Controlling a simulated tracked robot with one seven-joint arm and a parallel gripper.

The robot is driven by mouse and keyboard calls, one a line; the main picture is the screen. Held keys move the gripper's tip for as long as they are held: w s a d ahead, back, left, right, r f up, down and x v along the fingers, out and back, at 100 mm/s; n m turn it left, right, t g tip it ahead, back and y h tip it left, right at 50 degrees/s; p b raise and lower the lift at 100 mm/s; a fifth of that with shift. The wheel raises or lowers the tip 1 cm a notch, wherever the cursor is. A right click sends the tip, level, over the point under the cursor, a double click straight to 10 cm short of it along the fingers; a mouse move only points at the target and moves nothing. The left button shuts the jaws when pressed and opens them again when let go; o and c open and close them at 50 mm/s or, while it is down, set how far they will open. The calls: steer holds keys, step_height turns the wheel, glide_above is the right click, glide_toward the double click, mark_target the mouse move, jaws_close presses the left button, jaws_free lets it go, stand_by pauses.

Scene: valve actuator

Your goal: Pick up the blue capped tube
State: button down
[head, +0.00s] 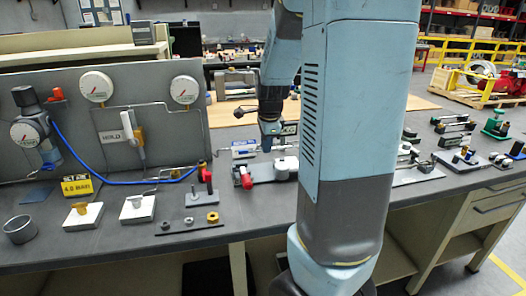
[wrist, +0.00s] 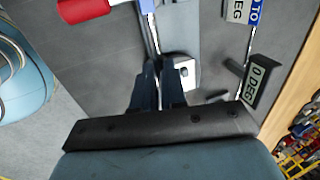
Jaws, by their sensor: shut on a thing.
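My gripper (wrist: 158,66) is low over the grey fixture plate (head: 262,178) in the middle of the bench. It also shows in the head view (head: 268,142), partly beside my arm. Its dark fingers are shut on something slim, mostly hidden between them. I cannot tell whether the rod is held or lies behind the fingers. I cannot make out a blue capped tube for certain in either view.
A red-ended part (head: 245,180) lies on the fixture, with a white block (wrist: 186,74) close to the fingers. A 0 DEG sign (wrist: 260,82) stands to their right. A gauge panel (head: 150,125) with a blue hose stands at left. My arm hides part of the bench.

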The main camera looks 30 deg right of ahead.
steer(key=s+a+r, duration=0.1)
steer(key=s+r, duration=0.3)
steer(key=s, duration=0.4)
steer(key=shift+s+a, duration=0.3)
steer(key=shift+s, duration=0.1)
steer(key=shift+s+f, duration=0.1)
